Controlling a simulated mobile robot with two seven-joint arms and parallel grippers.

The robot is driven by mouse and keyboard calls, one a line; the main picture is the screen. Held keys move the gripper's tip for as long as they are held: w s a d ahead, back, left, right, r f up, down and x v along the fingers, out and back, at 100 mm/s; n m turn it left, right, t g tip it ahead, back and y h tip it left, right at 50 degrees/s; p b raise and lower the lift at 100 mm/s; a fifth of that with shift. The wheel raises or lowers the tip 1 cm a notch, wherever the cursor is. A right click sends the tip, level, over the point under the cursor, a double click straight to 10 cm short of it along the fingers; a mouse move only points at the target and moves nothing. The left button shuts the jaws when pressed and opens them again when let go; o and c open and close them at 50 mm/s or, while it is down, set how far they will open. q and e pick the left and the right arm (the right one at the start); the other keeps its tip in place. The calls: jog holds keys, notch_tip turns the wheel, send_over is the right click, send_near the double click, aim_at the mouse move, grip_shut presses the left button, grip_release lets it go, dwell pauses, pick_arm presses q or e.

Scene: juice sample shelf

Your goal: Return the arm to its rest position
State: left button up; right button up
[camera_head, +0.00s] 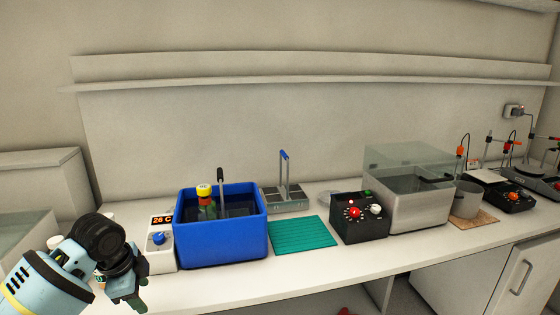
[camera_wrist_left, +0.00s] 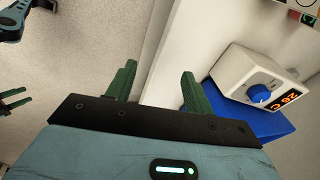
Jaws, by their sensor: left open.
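My left arm comes in at the lower left of the head view. Its gripper (camera_head: 137,298) hangs in front of the bench's front edge, below and left of the blue bath. In the left wrist view the left gripper (camera_wrist_left: 157,90) shows two green fingers standing apart with nothing between them. What look like the green fingers of my right gripper (camera_wrist_left: 14,102) show at the left edge of the wrist view; how far apart they stand is unclear.
A blue water bath (camera_head: 222,245) with a yellow-capped bottle (camera_head: 204,192) inside stands near the gripper, its controller (camera_head: 160,262) on the left. A green mat (camera_head: 300,236), a black control box (camera_head: 360,228) and a clear-topped tank (camera_head: 420,212) stand farther right.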

pick_arm(q)
jog(key=s+d+f+n+h, duration=0.1)
jog(key=s+d+f+n, duration=0.1)
jog(key=s+d+f, duration=0.45)
jog(key=s+d+f+n, duration=0.2)
jog(key=s+d+f, duration=0.1)
jog(key=s+f, duration=0.65)
jog(key=s+a+f+n+y, duration=0.2)
jog(key=s+n, duration=0.6)
jog(key=s, duration=1.4)
jog(key=w+d+f+t+h, duration=0.2)
jog(key=w+f+t, duration=0.4)
jog(key=f, duration=0.4)
jog(key=shift+w+d+t, duration=0.2)
jog(key=shift+d+t, duration=0.2)
jog(key=shift+d, duration=0.05)
